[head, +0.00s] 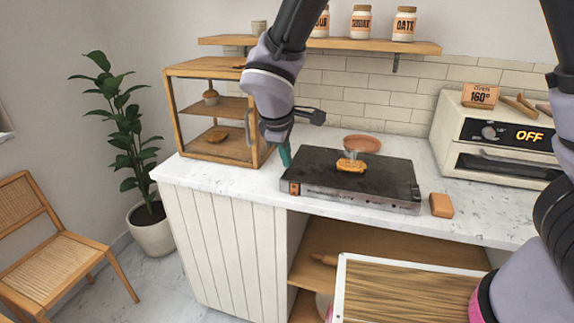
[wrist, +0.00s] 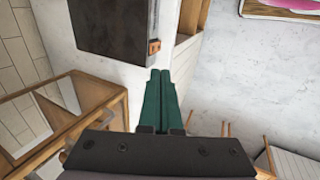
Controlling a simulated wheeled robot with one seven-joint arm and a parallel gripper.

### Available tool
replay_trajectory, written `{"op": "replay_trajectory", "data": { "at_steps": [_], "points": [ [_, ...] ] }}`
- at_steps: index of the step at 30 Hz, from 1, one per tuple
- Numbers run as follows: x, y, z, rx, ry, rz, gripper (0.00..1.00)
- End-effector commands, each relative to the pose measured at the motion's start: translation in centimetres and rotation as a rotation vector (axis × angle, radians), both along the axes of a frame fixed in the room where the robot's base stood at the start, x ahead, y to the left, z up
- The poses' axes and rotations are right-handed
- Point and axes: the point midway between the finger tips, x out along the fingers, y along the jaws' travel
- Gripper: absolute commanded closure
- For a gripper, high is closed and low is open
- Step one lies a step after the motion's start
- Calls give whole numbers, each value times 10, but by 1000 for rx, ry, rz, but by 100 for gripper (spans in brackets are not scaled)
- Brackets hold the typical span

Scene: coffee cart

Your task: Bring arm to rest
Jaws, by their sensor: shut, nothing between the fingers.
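My gripper (head: 285,154) has green fingers and hangs over the counter between the wooden display shelf and the black cooktop. In the wrist view its two green fingers (wrist: 160,90) are pressed together with nothing between them. The fingers point down toward the counter's front edge. My arm comes down from the top of the head view. I cannot tell how far the fingertips are above the counter.
The wooden display shelf (head: 167,105) stands close at the left, with a cupcake and a pastry. A toaster oven (head: 482,163) stands right. An orange block (head: 441,205) sits beside the cooktop.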

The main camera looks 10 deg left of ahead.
Motion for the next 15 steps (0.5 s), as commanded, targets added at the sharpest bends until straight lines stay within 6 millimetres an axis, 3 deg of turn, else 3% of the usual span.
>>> {"op": "replay_trajectory", "data": {
  "at_steps": [10,13,15],
  "points": [
    [3,-3,3,7,2,-13,100],
    [14,-19,17,44,18,-84,100],
    [27,-41,33,90,40,-175,100]
  ]
}}
